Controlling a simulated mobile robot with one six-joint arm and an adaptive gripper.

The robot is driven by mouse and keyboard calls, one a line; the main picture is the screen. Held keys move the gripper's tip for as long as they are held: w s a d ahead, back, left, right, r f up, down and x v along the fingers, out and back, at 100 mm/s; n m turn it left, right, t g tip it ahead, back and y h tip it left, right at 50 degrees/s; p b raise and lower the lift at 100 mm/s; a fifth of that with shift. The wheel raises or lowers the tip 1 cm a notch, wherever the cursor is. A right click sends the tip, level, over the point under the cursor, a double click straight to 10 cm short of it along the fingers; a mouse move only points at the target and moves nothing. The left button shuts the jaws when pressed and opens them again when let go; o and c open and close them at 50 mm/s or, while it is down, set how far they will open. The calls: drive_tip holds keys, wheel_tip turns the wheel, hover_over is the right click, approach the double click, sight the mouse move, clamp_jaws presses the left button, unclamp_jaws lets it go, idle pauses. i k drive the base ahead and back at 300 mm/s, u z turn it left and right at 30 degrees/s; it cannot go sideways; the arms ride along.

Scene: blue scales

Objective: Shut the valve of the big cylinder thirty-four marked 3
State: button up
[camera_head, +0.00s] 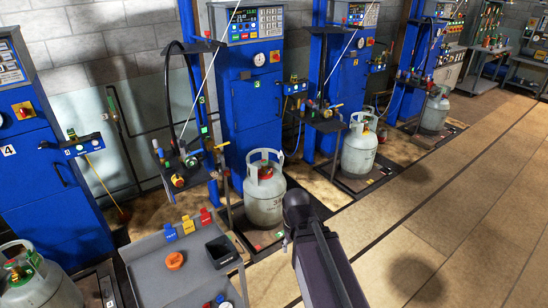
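A big grey-white gas cylinder (264,204) stands upright on a scale in the middle, in front of the blue cabinet marked 3 (252,120). Dark marking on its side seems to begin with a 3, but I cannot read it fully. Its valve (265,171) sits inside the collar, with reddish and green parts; whether it is open or shut is too small to tell. My dark arm shows at the bottom centre, right of and nearer than this cylinder. My gripper's fingers do not show clearly, and nothing is seen touching the valve.
Other cylinders stand at left (45,290) and right (360,150). A hose stand (190,165) is beside the cylinder. Floor at right is clear.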

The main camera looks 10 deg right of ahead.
sight(263, 162)
drive_tip(key=z, duration=0.55)
drive_tip(key=i, duration=1.7)
drive_tip(key=u, duration=0.4)
drive_tip(key=i, duration=0.6)
drive_tip(key=u, duration=0.35)
